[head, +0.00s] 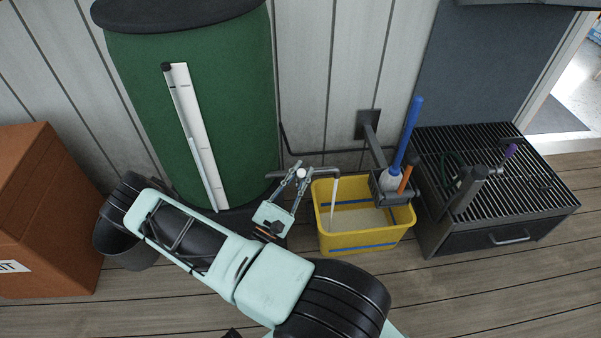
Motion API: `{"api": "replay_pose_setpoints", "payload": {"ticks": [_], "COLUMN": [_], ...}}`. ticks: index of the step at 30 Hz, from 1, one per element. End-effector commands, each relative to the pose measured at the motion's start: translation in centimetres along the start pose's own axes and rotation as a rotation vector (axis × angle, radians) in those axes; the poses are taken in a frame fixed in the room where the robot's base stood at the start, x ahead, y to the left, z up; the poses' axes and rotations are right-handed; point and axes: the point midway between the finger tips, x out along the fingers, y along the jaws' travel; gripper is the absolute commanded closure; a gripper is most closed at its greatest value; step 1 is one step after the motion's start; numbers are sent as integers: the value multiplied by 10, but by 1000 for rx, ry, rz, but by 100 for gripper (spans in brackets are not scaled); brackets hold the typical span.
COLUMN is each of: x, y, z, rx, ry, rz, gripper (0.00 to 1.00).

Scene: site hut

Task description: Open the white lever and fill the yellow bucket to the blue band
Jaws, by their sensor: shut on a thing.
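My gripper (296,183) is at the tap in front of the green barrel (236,95), its two fingers closed around the white lever (301,174). Most of the lever is hidden between the fingers. The tap's dark spout (327,171) bends down over the yellow bucket (362,239). A pale stream of water (334,203) runs from the spout into the bucket. Pale water (362,220) lies inside it. A blue band (340,205) shows along the inside back wall, and another blue stripe runs low on the outside front. The exact water level against the band is hard to tell.
A wall-mounted holder (390,190) with a blue-handled brush (407,135) and an orange-handled tool (405,178) overhangs the bucket's right side. A dark grated bench (497,195) stands to the right. An orange box (45,205) is at left. Plank floor lies clear in front of the bucket.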

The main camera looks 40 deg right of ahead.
Motion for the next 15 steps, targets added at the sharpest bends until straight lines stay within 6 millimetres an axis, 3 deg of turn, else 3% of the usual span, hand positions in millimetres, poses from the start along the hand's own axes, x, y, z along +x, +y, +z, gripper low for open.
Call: {"api": "replay_pose_setpoints", "payload": {"ticks": [14, 15], "x": [-2, -2], "y": [-1, -1], "z": [0, 0], "rx": [13, 13], "ry": [-16, -16], "rz": [0, 0], "gripper": [100, 82]}}
